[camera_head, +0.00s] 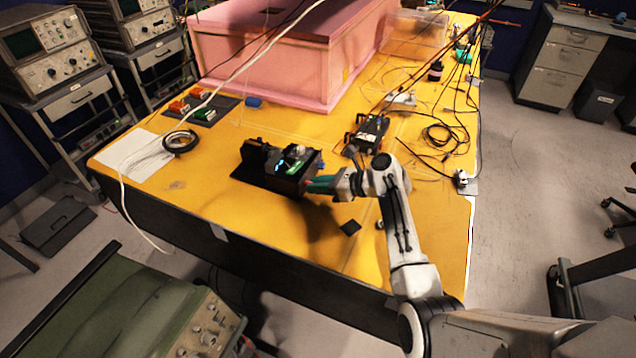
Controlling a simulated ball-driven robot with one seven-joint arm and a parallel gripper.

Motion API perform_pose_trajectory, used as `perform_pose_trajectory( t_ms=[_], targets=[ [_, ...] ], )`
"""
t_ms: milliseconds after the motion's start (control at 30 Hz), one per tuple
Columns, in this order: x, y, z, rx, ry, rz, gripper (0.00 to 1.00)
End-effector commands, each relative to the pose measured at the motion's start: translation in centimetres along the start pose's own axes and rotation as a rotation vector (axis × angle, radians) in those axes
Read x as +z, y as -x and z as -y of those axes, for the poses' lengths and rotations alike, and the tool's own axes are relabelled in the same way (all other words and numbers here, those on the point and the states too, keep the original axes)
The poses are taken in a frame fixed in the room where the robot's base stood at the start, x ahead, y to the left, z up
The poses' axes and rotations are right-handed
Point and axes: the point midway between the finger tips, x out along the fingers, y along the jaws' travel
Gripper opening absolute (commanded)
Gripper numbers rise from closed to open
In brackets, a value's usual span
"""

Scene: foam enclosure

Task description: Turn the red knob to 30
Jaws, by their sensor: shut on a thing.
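A black box device (268,176) with a green board and a small lit display on top sits on the yellow table. My gripper (310,185) reaches in from the right, with its green fingertips at the right side of this box. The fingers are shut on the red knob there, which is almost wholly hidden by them. The knob's angle and any reading on the display are too small to tell.
The yellow table (215,205) is clear in front of the box. A large pink foam enclosure (255,62) stands behind it. A small black wheeled device (367,133) and loose cables (440,137) lie to the right. A black tape roll (180,141) lies to the left.

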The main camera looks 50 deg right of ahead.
Motion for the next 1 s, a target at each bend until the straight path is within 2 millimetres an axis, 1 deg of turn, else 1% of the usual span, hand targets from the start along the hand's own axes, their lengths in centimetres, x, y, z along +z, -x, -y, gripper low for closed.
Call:
perform_pose_trajectory(
  t_ms=[200,500,700,1000],
  targets=[
    [-0.15,-0.12,0.12,0.078,-0.181,-0.002,0.00],
    [-0.25,-0.14,0.28,0.154,-0.362,-0.003,0.00],
    [-0.31,-0.12,0.34,0.180,-0.428,-0.004,0.00],
    [-0.42,-0.14,0.32,0.193,-0.457,-0.006,0.00]
  ],
)
